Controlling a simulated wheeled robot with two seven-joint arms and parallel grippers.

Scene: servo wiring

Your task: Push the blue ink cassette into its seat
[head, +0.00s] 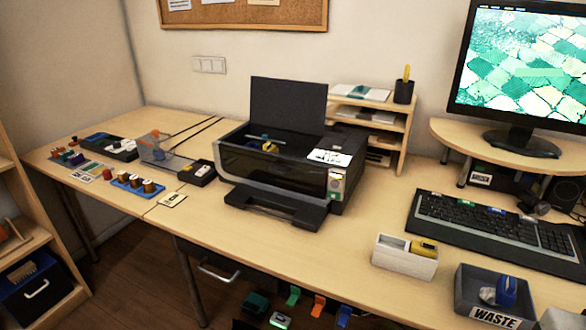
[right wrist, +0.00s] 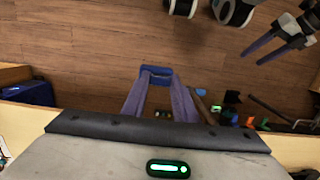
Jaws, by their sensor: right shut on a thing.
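My right gripper (right wrist: 156,85) is shut on a blue piece (right wrist: 157,69), probably the blue ink cassette, held between its fingertips over the floor. My left gripper (right wrist: 262,47) shows at the top right of the right wrist view, with its fingers apart and nothing between them. Neither gripper shows in the head view. The black printer (head: 230,163) stands mid-desk with its lid (head: 288,105) raised. Small coloured parts (head: 264,142) show inside its opening; the cassette seats are too small to make out.
A white box (head: 388,258) with a yellow piece (head: 424,247) stands at the front right. Beside it is a grey waste bin (head: 467,285) holding a blue object (head: 507,289). A keyboard (head: 480,228) and paper shelf (head: 400,135) lie right of the printer. Desk in front of the printer is clear.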

